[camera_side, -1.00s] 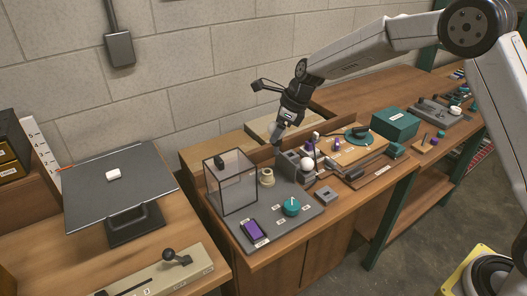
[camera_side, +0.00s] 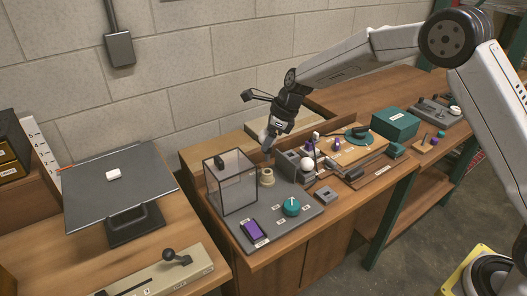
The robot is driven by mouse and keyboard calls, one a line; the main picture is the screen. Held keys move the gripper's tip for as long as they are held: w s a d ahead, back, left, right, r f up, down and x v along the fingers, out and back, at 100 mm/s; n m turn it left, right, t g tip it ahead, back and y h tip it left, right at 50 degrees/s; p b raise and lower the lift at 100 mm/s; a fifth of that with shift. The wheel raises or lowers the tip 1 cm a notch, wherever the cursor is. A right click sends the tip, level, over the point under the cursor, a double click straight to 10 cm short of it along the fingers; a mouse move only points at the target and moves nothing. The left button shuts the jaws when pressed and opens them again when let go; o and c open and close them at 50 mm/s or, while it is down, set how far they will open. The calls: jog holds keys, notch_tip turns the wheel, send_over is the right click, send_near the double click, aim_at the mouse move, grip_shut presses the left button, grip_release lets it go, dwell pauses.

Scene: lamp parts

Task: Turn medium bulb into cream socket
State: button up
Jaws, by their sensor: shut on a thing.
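The cream socket (camera_side: 267,177) stands on the grey board, just right of the clear-walled box. My gripper (camera_side: 267,147) points down above the socket, with a gap between its tips and the socket. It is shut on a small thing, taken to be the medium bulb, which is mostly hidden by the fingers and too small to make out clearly. A white round bulb (camera_side: 307,164) sits at the grey block to the right, apart from my gripper.
The clear-walled box (camera_side: 232,185) stands close on the left of the socket. The grey block (camera_side: 288,164) stands close on the right. A teal knob (camera_side: 291,206) and a purple switch (camera_side: 256,230) are on the front of the board (camera_side: 275,219).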

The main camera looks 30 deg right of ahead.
aim_at(268, 160)
jog(key=shift+f, duration=1.45)
jog(key=shift+f, duration=0.2)
jog(key=shift+f, duration=1.05)
jog(key=shift+f, duration=0.6)
dwell(1.3)
jog(key=o, duration=0.4)
jog(key=c, duration=0.4)
jog(key=shift+f, duration=0.2)
jog(key=shift+s, duration=0.1)
